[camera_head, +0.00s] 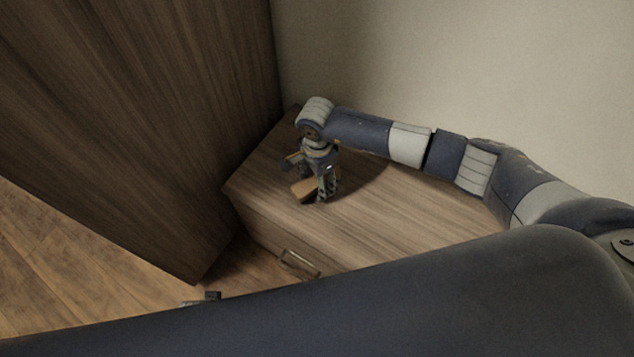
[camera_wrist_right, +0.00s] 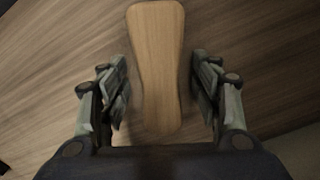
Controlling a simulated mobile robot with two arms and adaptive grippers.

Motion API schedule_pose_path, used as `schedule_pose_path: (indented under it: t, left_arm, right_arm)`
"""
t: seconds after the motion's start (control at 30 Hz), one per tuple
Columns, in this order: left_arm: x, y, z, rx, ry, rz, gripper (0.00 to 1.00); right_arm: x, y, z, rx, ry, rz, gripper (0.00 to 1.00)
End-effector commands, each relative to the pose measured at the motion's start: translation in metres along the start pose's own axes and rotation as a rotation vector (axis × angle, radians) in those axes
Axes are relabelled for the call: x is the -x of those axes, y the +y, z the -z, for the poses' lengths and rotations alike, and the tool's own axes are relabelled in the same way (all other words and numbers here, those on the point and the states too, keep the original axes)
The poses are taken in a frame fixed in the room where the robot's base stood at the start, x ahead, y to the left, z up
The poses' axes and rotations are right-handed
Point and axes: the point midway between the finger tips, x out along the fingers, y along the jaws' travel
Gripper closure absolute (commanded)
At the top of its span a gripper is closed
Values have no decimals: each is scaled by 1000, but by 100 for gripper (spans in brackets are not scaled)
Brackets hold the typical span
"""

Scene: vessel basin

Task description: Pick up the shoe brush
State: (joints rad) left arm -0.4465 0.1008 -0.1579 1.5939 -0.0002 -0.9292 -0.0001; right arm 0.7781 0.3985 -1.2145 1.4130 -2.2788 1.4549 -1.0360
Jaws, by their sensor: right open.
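The shoe brush (camera_wrist_right: 157,65) has a smooth, light wooden top, narrower at its waist. It lies on the wooden cabinet top. It also shows in the head view (camera_head: 303,190), partly covered by my gripper. My right gripper (camera_head: 309,178) is open and points down over the brush. In the right wrist view, the fingers of my right gripper (camera_wrist_right: 161,88) stand on either side of the brush, with a gap on both sides. The brush's underside is hidden. My left gripper cannot be made out.
The low cabinet (camera_head: 410,215) has a drawer handle (camera_head: 298,264) on its front. A tall dark wooden cabinet (camera_head: 130,110) stands close on the left, and a plain wall (camera_head: 450,60) is behind. A small dark part (camera_head: 208,297) near the floor is unclear. The cabinet top is otherwise clear.

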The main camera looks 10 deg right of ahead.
Motion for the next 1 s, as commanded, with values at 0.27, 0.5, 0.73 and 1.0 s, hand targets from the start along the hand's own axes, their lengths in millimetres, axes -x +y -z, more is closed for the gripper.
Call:
schedule_pose_path:
  t: [0.27, 0.5, 0.73, 1.0]
  left_arm:
    - [1, 0, 0, 0, -1, 0, 47]
    - [0, 0, -2, 1, -5, 0, 47]
    - [0, 0, -2, 0, -5, 0, 47]
    - [-1, 0, -3, 0, -3, 0, 47]
  right_arm:
    - [-1, 0, 0, 1, -1, 2, 48]
    - [-1, 0, 0, 0, 0, 1, 91]
    - [-1, -1, 0, 0, 0, 2, 95]
    - [15, -2, 1, 1, 1, 6, 95]
